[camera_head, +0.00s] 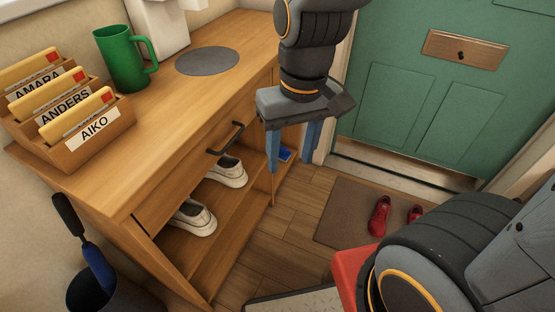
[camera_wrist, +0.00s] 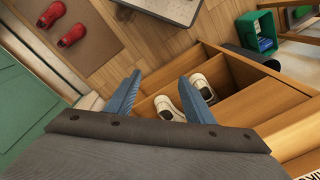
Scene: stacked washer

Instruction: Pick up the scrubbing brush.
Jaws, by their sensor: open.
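I cannot clearly make out the scrubbing brush. In the head view a small blue object (camera_head: 285,154) lies low at the right end of the wooden cabinet (camera_head: 205,265), partly hidden behind my gripper's fingers; it may be the brush, but it is too small to tell. My gripper (camera_head: 290,180) hangs downward in front of the cabinet's right end, its two blue fingers apart and nothing between them. In the wrist view my gripper (camera_wrist: 160,77) is also open, pointing toward the shelf with white shoes (camera_wrist: 168,107).
On the cabinet top stand a green mug (camera_head: 122,58), a letter sorter (camera_head: 85,145) and a grey round mat (camera_head: 207,61). A dark bin (camera_head: 110,297) stands at lower left. Red shoes (camera_head: 379,216) lie on a doormat (camera_head: 345,215). The wrist view shows a green crate (camera_wrist: 246,30).

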